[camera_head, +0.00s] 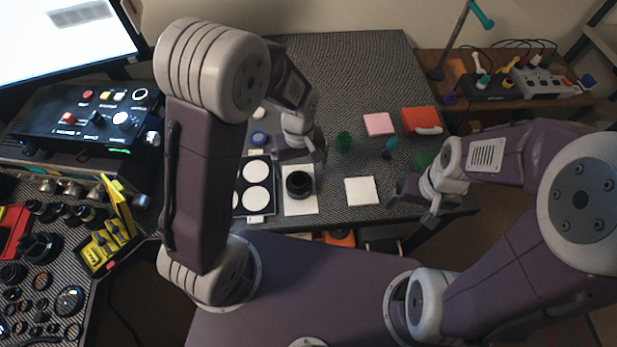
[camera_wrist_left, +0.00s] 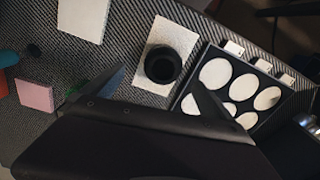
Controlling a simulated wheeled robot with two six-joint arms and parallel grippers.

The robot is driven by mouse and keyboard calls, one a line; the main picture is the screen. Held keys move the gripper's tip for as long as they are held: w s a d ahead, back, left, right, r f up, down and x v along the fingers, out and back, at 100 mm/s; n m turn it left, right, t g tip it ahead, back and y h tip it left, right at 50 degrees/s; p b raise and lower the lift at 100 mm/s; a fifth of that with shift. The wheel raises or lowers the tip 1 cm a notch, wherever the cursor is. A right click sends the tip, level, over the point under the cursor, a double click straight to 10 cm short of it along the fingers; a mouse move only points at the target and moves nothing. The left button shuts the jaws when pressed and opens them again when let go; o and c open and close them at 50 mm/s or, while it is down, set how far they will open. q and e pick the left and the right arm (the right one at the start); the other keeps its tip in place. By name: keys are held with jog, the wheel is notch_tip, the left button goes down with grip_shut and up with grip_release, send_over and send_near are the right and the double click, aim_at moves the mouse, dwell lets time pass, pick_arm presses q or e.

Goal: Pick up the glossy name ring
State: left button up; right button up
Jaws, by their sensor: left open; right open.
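A black, round lens (camera_head: 299,186) stands on a white pad near the table's front edge; it also shows in the left wrist view (camera_wrist_left: 163,66). I cannot pick out a separate glossy name ring on it; its top is dark and small in both views. My left gripper (camera_head: 305,160) is open, just behind and above the lens in the head view. In the left wrist view its two fingers (camera_wrist_left: 158,88) stand wide apart with the lens beyond the gap, and nothing is between them. My right gripper (camera_head: 417,202) is open and empty, to the right, by the table's edge.
A black tray (camera_head: 270,208) with several white discs lies left of the lens. A bare white pad (camera_head: 362,191) lies to its right.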

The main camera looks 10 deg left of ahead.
aim_at(300, 174)
pick_arm(q)
notch_tip(300, 174, down, 4)
jog(key=shift+s+a+r, duration=0.1)
jog(key=shift+s, duration=0.05)
jog(key=f+b, duration=0.1)
jog(key=f, duration=0.4)
jog(key=shift+a+f, duration=0.15)
jog(key=shift+a, duration=0.05)
jog(key=shift+s, duration=0.15)
jog(key=c, duration=1.5)
jog(key=shift+o, duration=0.2)
jog(key=shift+r, duration=0.2)
